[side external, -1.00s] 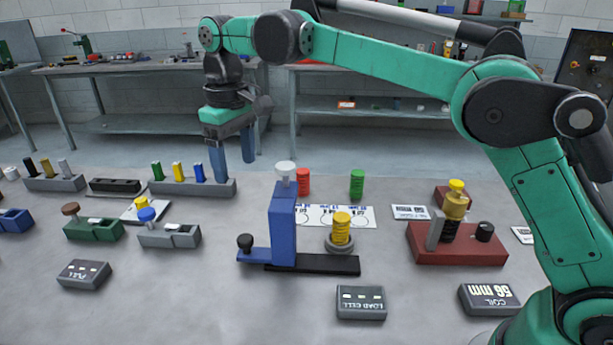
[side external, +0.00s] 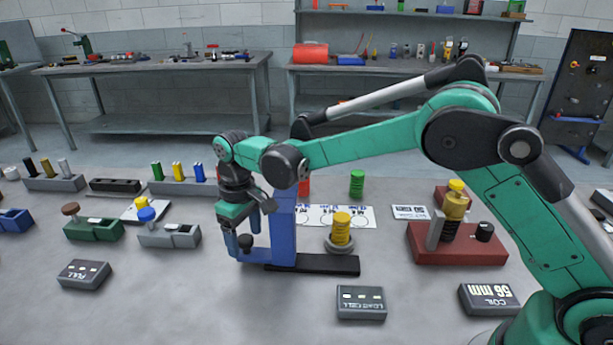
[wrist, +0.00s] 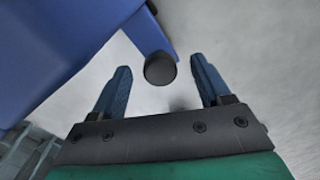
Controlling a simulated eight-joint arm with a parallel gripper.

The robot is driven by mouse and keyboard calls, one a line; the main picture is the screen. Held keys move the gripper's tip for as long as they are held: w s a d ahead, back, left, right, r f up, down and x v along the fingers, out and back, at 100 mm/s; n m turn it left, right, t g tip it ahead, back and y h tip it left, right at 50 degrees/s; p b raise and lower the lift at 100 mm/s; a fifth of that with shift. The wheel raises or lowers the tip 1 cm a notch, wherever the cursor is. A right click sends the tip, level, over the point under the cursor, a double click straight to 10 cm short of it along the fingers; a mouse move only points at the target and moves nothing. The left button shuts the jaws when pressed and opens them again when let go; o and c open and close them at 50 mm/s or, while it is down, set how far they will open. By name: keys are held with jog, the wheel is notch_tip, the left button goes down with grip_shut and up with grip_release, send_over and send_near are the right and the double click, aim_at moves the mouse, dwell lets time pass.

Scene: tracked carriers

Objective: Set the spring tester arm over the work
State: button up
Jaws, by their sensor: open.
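The blue spring tester arm (side external: 284,235) stands upright on a black rail (side external: 335,265). A low blue foot at its left carries a black knob (side external: 245,242). My gripper (side external: 237,250) is open and points down at the knob, its fingers apart on either side of it. In the wrist view the black knob (wrist: 160,69) sits between the two fingertips of my gripper (wrist: 160,80), with visible gaps. The blue body (wrist: 60,50) fills the upper left there. A yellow coil stack (side external: 342,228) stands on a grey round seat behind the rail.
A grey load cell box (side external: 361,303) lies in front of the rail. A red base (side external: 455,245) with a yellow-topped post stands at the right. Grey and green block holders (side external: 168,236) stand at the left.

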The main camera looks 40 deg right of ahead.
jog(key=shift+f, duration=0.1)
grip_shut()
dwell(1.4)
